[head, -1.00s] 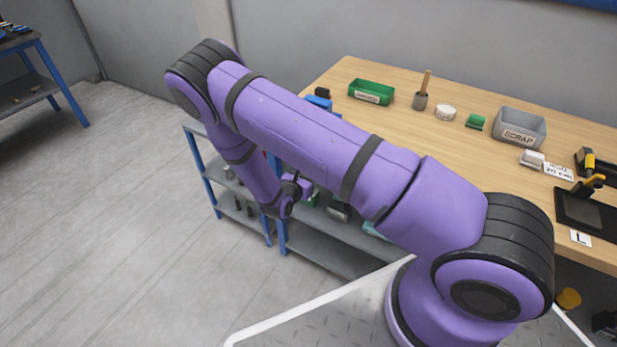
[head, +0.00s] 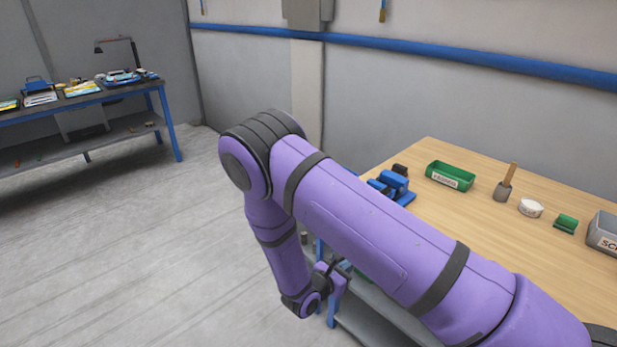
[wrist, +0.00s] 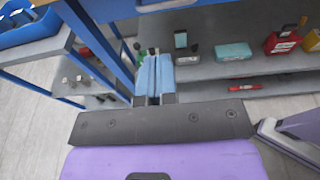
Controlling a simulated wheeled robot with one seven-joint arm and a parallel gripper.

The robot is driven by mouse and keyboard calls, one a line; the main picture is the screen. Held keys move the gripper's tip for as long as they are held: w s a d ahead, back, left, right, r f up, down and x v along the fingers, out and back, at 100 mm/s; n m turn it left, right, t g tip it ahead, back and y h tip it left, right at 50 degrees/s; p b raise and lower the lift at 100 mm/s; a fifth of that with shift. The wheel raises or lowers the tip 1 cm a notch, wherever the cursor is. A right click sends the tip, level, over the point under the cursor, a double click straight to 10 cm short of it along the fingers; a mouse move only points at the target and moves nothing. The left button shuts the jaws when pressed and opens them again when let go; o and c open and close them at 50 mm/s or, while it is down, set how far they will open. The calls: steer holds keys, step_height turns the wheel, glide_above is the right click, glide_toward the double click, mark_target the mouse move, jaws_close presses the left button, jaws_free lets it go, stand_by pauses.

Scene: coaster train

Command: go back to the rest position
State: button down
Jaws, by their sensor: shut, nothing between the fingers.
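My gripper (wrist: 156,78) shows in the wrist view, its two light blue fingers closed together with nothing between them. It points toward the shelves under the wooden workbench and is apart from the things on them. In the head view my purple arm is folded, with its elbow raised at the middle and its forearm hanging down beside the left end of the workbench (head: 450,215). The fingers are hard to make out there, low in front of the shelves.
On the workbench are a blue vise-like tool (head: 393,188), a green bin (head: 450,176), a wooden-handled tool (head: 505,185) and a grey scrap bin (head: 604,233). Lower shelves (wrist: 235,68) hold bottles and a teal box (wrist: 233,51). Another bench (head: 85,100) stands far left. The floor between is clear.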

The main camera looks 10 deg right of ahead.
steer(key=s+d+r+m+g+y, duration=0.1)
steer(key=s+d+r+m+g, duration=0.3)
steer(key=r, duration=0.6)
steer(key=d+r+m+g+y, duration=0.1)
steer(key=d+r+m+g, duration=0.15)
steer(key=r+m, duration=0.55)
steer(key=s+d+r+m+g+y, duration=0.1)
steer(key=s+d+r+m+g, duration=0.15)
steer(key=r, duration=0.95)
steer(key=s+d+r+m+t+y, duration=0.1)
steer(key=s+r+m+y, duration=0.3)
steer(key=s+r, duration=0.5)
steer(key=s+d+r+m+t+y, duration=0.1)
steer(key=s+r+m+t+y, duration=0.3)
steer(key=s+r, duration=0.5)
steer(key=s+m+y, duration=0.1)
steer(key=s+m, duration=0.1)
steer(key=shift+d+r+m+y, duration=0.15)
steer(key=shift+d+m+y, duration=0.15)
steer(key=shift+d+m, duration=0.05)
